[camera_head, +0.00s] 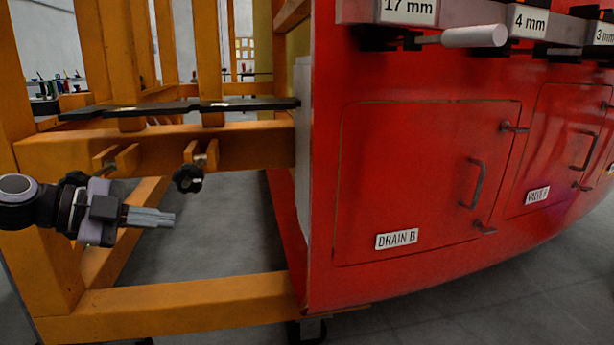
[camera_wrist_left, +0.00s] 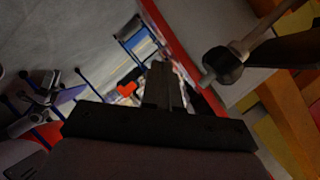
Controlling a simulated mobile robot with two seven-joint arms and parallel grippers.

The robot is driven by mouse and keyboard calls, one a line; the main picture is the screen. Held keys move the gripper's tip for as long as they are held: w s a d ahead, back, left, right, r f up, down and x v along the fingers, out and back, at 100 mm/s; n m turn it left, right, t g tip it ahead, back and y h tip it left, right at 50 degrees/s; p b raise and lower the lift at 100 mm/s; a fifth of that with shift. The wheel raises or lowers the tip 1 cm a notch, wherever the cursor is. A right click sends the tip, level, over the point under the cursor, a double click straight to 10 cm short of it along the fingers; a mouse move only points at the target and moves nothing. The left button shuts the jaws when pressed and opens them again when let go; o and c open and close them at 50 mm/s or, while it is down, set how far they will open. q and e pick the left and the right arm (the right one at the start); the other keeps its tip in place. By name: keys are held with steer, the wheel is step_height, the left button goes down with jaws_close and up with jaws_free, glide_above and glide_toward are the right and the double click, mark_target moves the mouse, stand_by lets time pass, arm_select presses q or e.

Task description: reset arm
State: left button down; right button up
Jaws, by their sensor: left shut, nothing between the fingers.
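My left gripper (camera_head: 165,217) comes in from the left in the head view. Its fingers are together and empty, pointing right in front of the orange frame. In the left wrist view its dark fingers (camera_wrist_left: 165,88) also show shut, with nothing between them. The red nosecone (camera_head: 420,180) stands to the right of the gripper, well apart from it. It has a closed hatch labelled DRAIN B (camera_head: 396,239) and another hatch labelled VALVE (camera_head: 537,196). My right gripper is in neither view.
The orange frame (camera_head: 170,312) stands close behind and around my left gripper. A black knob (camera_head: 188,178) hangs from its crossbar; a dark knob (camera_wrist_left: 222,66) shows near the fingers in the wrist view. A tool rail with a white-handled tool (camera_head: 473,37) tops the nosecone. Grey floor (camera_head: 225,245) is open below.

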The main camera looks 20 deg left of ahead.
arm_select(q)
steer(key=d+f+n+t+h, duration=0.25)
steer(key=d+f+n, duration=0.35)
steer(key=d+f, duration=1.1)
steer(key=s+d+f+n+g+y, duration=0.2)
steer(key=s+d+f+n+y, duration=0.3)
steer(key=s+d+f+n, duration=0.6)
steer(key=s+a+r+y+p, duration=0.2)
steer(key=a+r+p, duration=0.2)
steer(key=r+p, duration=0.4)
steer(key=s+a+r+y+p, duration=0.2)
steer(key=r+p, duration=0.6)
steer(key=p, duration=1.3)
steer(key=shift+s+a+r+m+g+p, duration=0.2)
steer(key=shift+s+a+m+g+p, duration=0.15)
steer(key=shift+a, duration=0.7)
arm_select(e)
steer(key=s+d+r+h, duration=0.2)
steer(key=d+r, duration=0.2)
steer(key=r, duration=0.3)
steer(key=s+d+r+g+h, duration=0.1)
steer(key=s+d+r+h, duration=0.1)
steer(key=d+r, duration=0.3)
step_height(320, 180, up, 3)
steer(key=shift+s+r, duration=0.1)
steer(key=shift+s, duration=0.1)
